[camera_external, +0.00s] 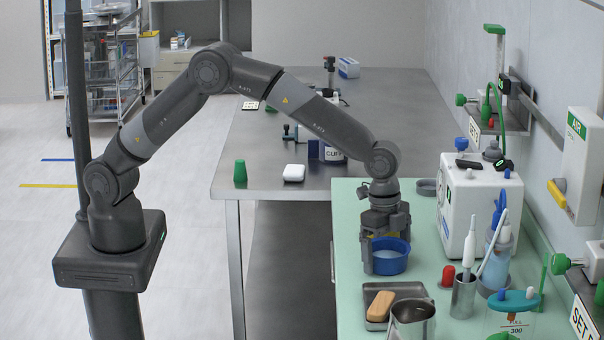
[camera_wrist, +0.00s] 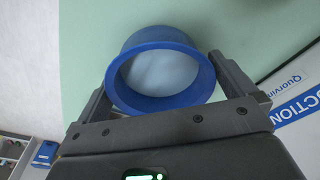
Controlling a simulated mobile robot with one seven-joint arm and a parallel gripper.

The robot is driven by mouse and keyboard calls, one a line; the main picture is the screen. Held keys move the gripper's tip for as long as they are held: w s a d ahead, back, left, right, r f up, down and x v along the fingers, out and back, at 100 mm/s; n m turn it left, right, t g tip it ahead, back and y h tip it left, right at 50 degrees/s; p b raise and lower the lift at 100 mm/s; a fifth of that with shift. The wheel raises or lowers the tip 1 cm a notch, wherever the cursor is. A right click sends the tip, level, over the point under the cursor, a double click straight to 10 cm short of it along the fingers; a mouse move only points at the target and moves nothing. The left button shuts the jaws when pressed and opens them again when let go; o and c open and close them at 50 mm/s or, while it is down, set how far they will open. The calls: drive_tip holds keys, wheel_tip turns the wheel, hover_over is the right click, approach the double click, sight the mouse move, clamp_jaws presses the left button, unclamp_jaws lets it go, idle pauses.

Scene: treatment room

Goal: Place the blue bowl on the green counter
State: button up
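The blue bowl (camera_external: 391,262) is upright at the green counter (camera_external: 350,215), near its left side. I cannot tell whether its base touches the counter or is slightly above it. My gripper (camera_external: 387,258) points down over the bowl, with a finger on either side. In the wrist view the bowl (camera_wrist: 161,103) fills the gap between my fingers (camera_wrist: 160,75), its opening facing the camera and its inside pale blue. The fingers are spread about as wide as the bowl, at or very near its rim. Whether they press on it is not clear.
A metal tray (camera_external: 418,289) with a brown block (camera_external: 380,306) and a metal cup (camera_external: 412,320) stand in front of the bowl. A white device (camera_external: 479,215), red cap (camera_external: 448,275) and metal holder (camera_external: 463,296) stand right. The counter behind my gripper is mostly clear.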

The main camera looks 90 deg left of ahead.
drive_tip(key=shift+r, duration=0.1)
wheel_tip(320, 180, up, 12)
drive_tip(key=s+a, duration=0.1)
drive_tip(key=s+a+r+n+t, duration=0.1)
drive_tip(key=s+a+r+n, duration=0.1)
drive_tip(key=s+a+r, duration=0.5)
drive_tip(key=s+a+r+n+t, duration=0.1)
drive_tip(key=s+a+r+n, duration=0.15)
drive_tip(key=s, duration=0.45)
drive_tip(key=s+a+r+n+t, duration=0.15)
drive_tip(key=s+a, duration=0.25)
drive_tip(key=s, duration=0.4)
drive_tip(key=s+a+r+n, duration=0.1)
drive_tip(key=s+a+r, duration=0.15)
drive_tip(key=s, duration=0.45)
drive_tip(key=s+a+f+n, duration=0.1)
drive_tip(key=s+a+f, duration=0.1)
drive_tip(key=s, duration=0.4)
drive_tip(key=s+a+f+n+t+y, duration=0.1)
drive_tip(key=s+a+f, duration=0.1)
drive_tip(key=s, duration=0.3)
drive_tip(key=shift+s+f, duration=0.4)
drive_tip(key=shift+f, duration=0.3)
